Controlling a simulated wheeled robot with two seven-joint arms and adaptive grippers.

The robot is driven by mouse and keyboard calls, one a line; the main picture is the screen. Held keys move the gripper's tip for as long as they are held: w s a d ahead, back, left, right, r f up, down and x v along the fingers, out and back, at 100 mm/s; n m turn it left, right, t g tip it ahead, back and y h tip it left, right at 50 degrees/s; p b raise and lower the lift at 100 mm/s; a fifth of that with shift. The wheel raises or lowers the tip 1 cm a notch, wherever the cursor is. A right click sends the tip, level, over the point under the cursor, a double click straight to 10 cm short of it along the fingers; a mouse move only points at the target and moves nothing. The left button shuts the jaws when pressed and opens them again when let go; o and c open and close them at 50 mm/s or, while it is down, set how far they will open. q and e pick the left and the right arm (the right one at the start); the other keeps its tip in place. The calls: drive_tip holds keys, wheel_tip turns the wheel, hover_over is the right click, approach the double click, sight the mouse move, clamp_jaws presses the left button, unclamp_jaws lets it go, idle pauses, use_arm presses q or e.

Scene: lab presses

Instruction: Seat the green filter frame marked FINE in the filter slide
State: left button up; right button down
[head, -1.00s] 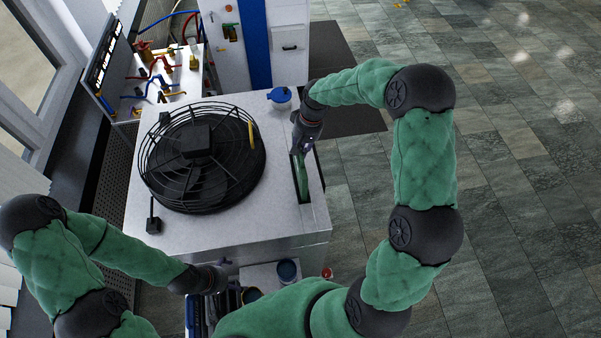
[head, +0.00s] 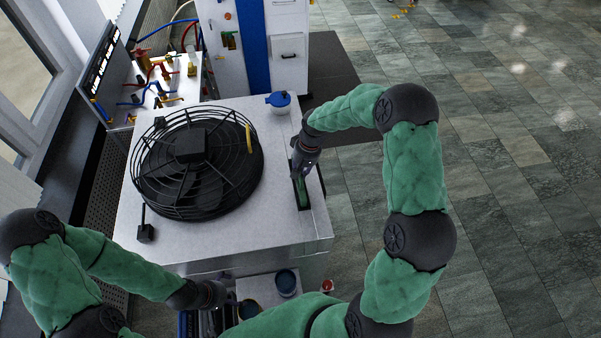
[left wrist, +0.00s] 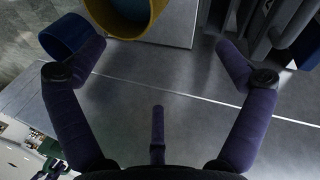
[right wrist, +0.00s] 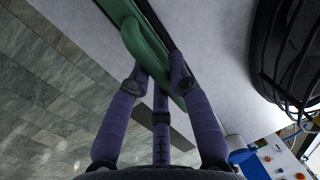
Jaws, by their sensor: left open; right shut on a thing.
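The green filter frame (head: 302,193) is at the long dark slot of the filter slide (head: 308,204) on the right side of the white machine's top. My right gripper (head: 301,168) is shut on the frame from above. In the right wrist view, the frame (right wrist: 150,48) lies along the dark slot, between the fingertips (right wrist: 160,75). How deep it sits cannot be told, and no FINE marking is readable. My left gripper (head: 225,298) is low in front of the machine. In the left wrist view, its fingers (left wrist: 160,50) are spread and empty.
A large black fan guard (head: 197,163) covers the left of the machine top. A blue-lidded jar (head: 280,101) stands behind the slot. Below the front edge are a blue cup (head: 286,281) and a yellow container (left wrist: 124,20). Floor is open to the right.

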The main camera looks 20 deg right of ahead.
drive_tip(key=c, duration=1.1)
unclamp_jaws()
drive_tip(key=shift+f, duration=0.15)
drive_tip(key=shift+c, duration=0.2)
wheel_tip(320, 180, up, 12)
drive_tip(key=d+p, duration=0.2)
drive_tip(key=p, duration=0.4)
drive_tip(key=shift+s, duration=0.35)
drive_tip(key=shift+d, duration=0.1)
